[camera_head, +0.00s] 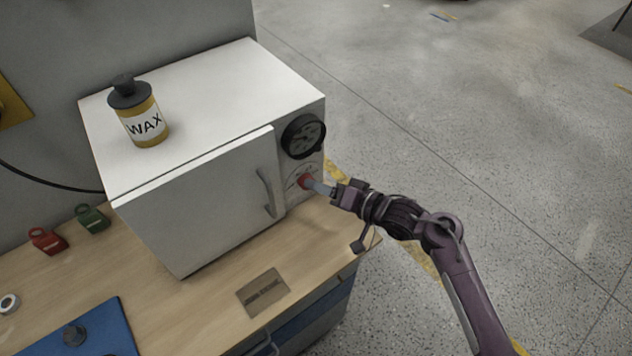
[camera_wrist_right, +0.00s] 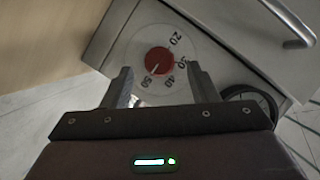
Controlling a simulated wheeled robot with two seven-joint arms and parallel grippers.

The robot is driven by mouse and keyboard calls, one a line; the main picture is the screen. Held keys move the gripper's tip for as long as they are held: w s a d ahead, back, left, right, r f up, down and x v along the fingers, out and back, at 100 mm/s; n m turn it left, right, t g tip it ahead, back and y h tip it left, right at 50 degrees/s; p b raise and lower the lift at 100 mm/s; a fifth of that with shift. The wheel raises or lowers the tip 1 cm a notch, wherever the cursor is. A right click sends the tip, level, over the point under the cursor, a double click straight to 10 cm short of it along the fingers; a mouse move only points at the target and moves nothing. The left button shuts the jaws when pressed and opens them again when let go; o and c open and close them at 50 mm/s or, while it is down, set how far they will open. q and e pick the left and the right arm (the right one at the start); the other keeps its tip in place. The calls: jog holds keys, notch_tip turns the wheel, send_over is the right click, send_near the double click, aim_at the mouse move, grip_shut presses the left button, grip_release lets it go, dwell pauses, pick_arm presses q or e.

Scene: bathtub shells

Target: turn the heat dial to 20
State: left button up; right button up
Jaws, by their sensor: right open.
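In the right wrist view the dial (camera_wrist_right: 159,61) sits on a pale round scale with 20, 30, 40 and more marks. A white mark on the knob points away from the 20, toward the lower left of that picture. My right gripper (camera_head: 318,187) is at the dial. In its wrist view the two fingers (camera_wrist_right: 160,85) stand apart on either side of the knob; contact cannot be told. My left gripper is not in view.
A wax bottle (camera_head: 143,115) stands on top of the box. The door handle (camera_head: 266,192) is just left of the dial. Open floor is at the right.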

jog(key=shift+x, duration=1.05)
jog(key=shift+c, duration=0.2)
jog(key=c, duration=0.9)
jog(key=shift+c, duration=0.2)
